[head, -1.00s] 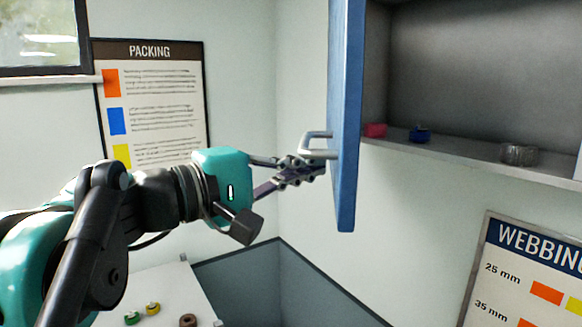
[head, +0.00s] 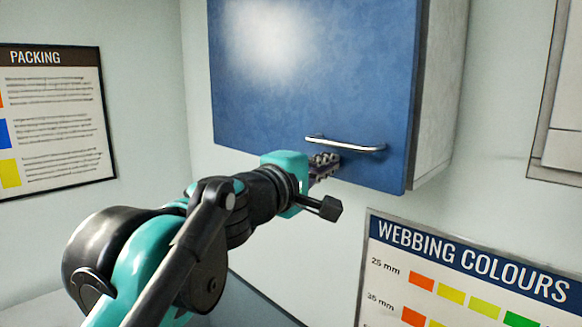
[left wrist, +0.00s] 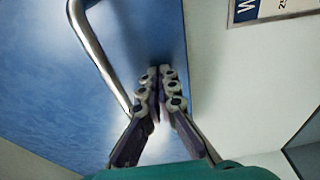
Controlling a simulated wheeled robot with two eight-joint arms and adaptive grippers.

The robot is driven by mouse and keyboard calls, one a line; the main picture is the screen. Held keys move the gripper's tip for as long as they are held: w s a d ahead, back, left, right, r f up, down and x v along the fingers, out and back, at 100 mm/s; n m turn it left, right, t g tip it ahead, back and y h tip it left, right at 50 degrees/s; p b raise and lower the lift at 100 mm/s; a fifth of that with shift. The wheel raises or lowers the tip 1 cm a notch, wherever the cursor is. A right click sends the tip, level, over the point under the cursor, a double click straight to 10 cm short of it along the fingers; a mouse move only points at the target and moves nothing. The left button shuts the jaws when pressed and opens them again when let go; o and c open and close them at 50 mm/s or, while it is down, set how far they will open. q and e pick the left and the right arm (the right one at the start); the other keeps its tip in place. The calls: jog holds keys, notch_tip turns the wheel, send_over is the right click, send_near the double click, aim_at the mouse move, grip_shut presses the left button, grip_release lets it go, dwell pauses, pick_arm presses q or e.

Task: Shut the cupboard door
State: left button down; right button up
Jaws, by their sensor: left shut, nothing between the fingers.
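The blue cupboard door (head: 290,80) lies across the front of the cupboard (head: 440,90), and the inside is hidden. The door looks flush or nearly so; I cannot tell whether a thin gap is left. Its silver bar handle (head: 345,145) runs along the lower right part and also shows in the left wrist view (left wrist: 95,45). My left gripper (head: 326,163) is shut and empty, with its fingertips at the lower part of the door just below the handle. In the left wrist view the fingers (left wrist: 162,75) are together beside the handle, against or very near the blue face (left wrist: 50,90).
A webbing colours board (head: 465,265) hangs on the wall below right of the cupboard. A packing poster (head: 55,120) hangs on the left wall. A pale framed panel (head: 560,120) is at the far right.

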pick_arm(q)
jog(key=shift+w+d+r, duration=0.1)
jog(key=shift+w+d, duration=0.2)
jog(key=shift+d, duration=0.35)
jog(key=shift+w+d, duration=0.25)
jog(key=shift+d, duration=0.35)
jog(key=shift+a+r, duration=0.15)
pick_arm(e)
jog(key=shift+s+a+r, duration=0.4)
jog(key=shift+s, duration=0.15)
pick_arm(q)
jog(key=shift+a+p, duration=0.15)
jog(key=shift+p, duration=0.15)
pick_arm(e)
jog(key=shift+s+r, duration=0.1)
